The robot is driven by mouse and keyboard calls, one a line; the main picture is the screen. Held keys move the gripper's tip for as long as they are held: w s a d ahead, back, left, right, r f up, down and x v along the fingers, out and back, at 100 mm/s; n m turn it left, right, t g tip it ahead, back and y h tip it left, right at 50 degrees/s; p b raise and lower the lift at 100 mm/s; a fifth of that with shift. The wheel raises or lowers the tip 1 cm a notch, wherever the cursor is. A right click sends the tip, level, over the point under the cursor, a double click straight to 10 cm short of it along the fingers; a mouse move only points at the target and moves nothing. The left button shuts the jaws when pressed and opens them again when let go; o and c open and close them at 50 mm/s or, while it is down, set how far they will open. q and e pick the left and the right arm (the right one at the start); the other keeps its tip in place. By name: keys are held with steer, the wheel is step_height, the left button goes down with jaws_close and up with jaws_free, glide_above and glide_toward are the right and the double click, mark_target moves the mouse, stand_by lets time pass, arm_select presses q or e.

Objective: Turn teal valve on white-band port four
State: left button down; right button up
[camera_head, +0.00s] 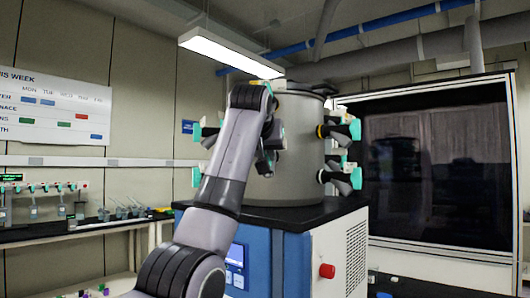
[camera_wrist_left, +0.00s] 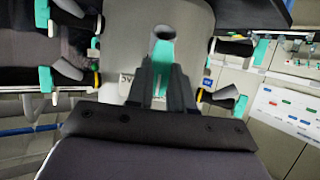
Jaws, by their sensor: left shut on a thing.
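My left gripper (camera_head: 268,160) is in front of the grey drum (camera_head: 300,165) of the freeze dryer; my forearm and wrist hide part of the drum. In the left wrist view its two dark fingers (camera_wrist_left: 161,82) are shut on a teal valve (camera_wrist_left: 161,56) on the drum's side, at a port with a dark round opening. The port's band is hidden, so I cannot tell its colour. Other teal valves show at the drum's right side (camera_head: 355,129) and (camera_head: 356,178), and at its left side (camera_head: 196,133). My right gripper is not in view.
The drum stands on a black top (camera_head: 300,215) over a blue and white cabinet with a red knob (camera_head: 327,271). A large dark-windowed enclosure (camera_head: 440,165) is at the right. A bench with small lab items (camera_head: 125,212) is at the left.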

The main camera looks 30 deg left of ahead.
arm_select(q)
steer(key=c, duration=1)
jaws_free()
steer(key=shift+s, duration=0.1)
steer(key=shift+s+d+r+b, duration=0.15)
steer(key=shift+s+b, duration=0.15)
steer(key=b+v, duration=0.2)
steer(key=v, duration=0.4)
steer(key=shift+s, duration=0.15)
